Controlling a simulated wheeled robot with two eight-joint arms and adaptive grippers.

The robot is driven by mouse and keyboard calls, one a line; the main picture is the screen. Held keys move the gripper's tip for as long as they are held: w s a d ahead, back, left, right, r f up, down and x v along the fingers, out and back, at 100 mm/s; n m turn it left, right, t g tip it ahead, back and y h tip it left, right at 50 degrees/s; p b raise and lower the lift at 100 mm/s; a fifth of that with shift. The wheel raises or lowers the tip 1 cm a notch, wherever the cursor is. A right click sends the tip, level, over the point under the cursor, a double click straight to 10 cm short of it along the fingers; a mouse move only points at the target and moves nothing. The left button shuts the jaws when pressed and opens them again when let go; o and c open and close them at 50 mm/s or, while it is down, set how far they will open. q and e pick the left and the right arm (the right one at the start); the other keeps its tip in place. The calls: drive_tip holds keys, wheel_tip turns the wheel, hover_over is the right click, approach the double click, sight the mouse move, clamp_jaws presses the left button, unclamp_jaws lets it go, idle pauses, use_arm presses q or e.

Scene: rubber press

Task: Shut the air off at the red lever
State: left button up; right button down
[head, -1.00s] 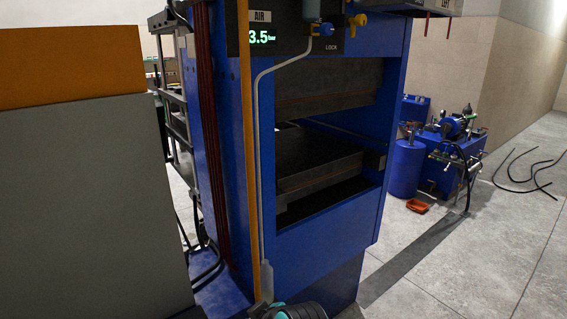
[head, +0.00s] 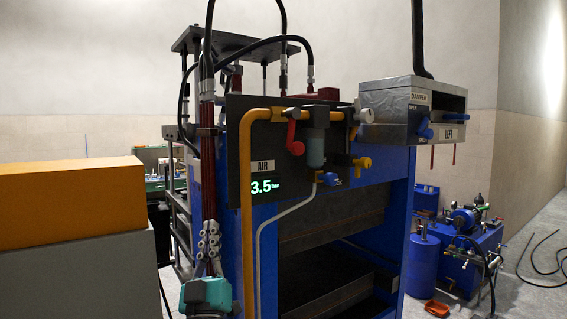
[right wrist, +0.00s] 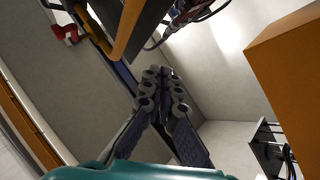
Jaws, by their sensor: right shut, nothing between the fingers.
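The red lever (head: 293,136) hangs downward from the yellow air pipe (head: 248,190), on the dark panel at the top of the blue press. A red part beside the yellow pipe at the upper left of the right wrist view looks like the same lever (right wrist: 68,34). The air display (head: 265,186) reads 3.5 bar. My right gripper (head: 209,226), with a teal body and grey fingers, points upward left of and below the lever, apart from it. Its fingers are together and empty, also in the right wrist view (right wrist: 161,74). My left gripper is not in view.
Beside the lever are a clear filter bowl (head: 315,150), a blue knob (head: 329,179) and a yellow knob (head: 362,163). A metal damper box (head: 390,108) is at right. Dark red hoses run behind my right gripper. A grey block with an orange top (head: 68,203) fills the left.

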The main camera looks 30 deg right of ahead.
drive_tip(key=s+d+r+m+g+h+p, duration=0.3)
drive_tip(key=r+m+g+h, duration=0.1)
drive_tip(key=m+g+h, duration=0.45)
drive_tip(key=s+d+r+m+g+h+p, duration=0.2)
drive_tip(key=s+r+m+g+h+p, duration=0.15)
drive_tip(key=m+g+h, duration=0.55)
use_arm(q)
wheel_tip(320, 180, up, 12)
drive_tip(key=p, duration=0.3)
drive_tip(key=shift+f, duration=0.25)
use_arm(e)
drive_tip(key=w+d+r+n+y, duration=0.1)
drive_tip(key=w+d+r+n, duration=0.1)
drive_tip(key=d+r, duration=0.5)
drive_tip(key=w+d, duration=0.1)
drive_tip(key=d, duration=0.2)
drive_tip(key=shift+w+d+r+g, duration=0.15)
drive_tip(key=shift+d+r+g, duration=0.05)
drive_tip(key=shift+g, duration=0.15)
drive_tip(key=shift+a, duration=0.1)
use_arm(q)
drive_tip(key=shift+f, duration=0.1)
